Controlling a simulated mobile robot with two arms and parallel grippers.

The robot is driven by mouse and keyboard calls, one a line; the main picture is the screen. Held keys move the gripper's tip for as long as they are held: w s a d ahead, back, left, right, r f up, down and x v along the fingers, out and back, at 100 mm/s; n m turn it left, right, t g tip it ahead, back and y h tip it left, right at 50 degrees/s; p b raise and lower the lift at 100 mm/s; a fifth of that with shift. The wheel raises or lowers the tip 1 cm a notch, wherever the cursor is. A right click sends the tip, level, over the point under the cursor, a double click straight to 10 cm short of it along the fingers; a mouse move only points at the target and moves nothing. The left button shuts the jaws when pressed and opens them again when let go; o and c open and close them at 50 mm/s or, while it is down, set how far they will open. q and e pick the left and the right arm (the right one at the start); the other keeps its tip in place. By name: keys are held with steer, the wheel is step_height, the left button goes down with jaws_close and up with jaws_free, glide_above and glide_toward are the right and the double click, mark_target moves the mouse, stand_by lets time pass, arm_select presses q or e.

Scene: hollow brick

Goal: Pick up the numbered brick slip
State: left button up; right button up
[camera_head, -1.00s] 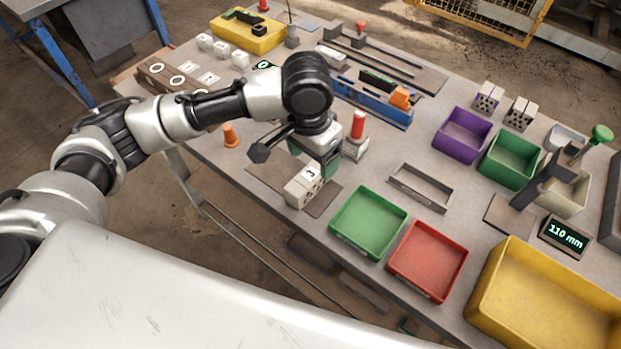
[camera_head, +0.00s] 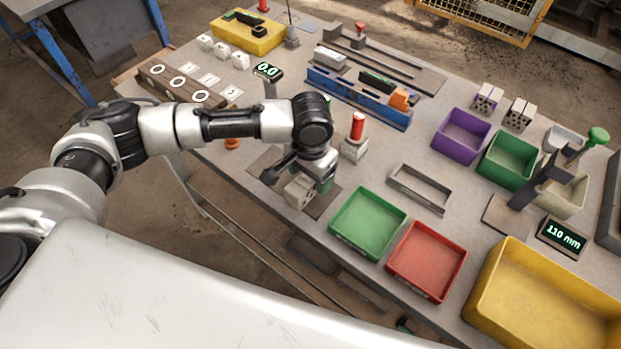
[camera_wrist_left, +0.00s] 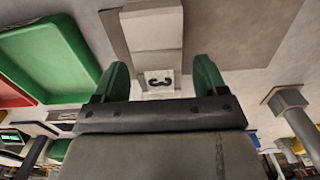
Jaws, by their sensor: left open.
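A pale hollow brick (camera_head: 299,192) stands on a dark mat near the front edge of the bench. The left wrist view shows its light face (camera_wrist_left: 152,32) and a white slip marked 3 (camera_wrist_left: 158,79) at its near end. My left gripper (camera_wrist_left: 160,82) is open, pointing down, with its green fingers on either side of the slip. A gap shows on each side. In the head view my left gripper (camera_head: 312,180) hangs over the brick and hides the slip and part of the brick. My right gripper is in neither view.
A green tray (camera_head: 367,223) and red tray (camera_head: 427,262) stand right of the brick. A red-topped post (camera_head: 356,140) is close behind the gripper. Bare bench lies around the metal frame (camera_head: 419,188).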

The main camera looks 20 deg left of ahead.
arm_select(q)
steer(key=shift+f, duration=0.4)
steer(key=shift+c, duration=0.4)
steer(key=shift+r, duration=0.1)
steer(key=c, duration=1.1)
steer(key=shift+r, duration=0.1)
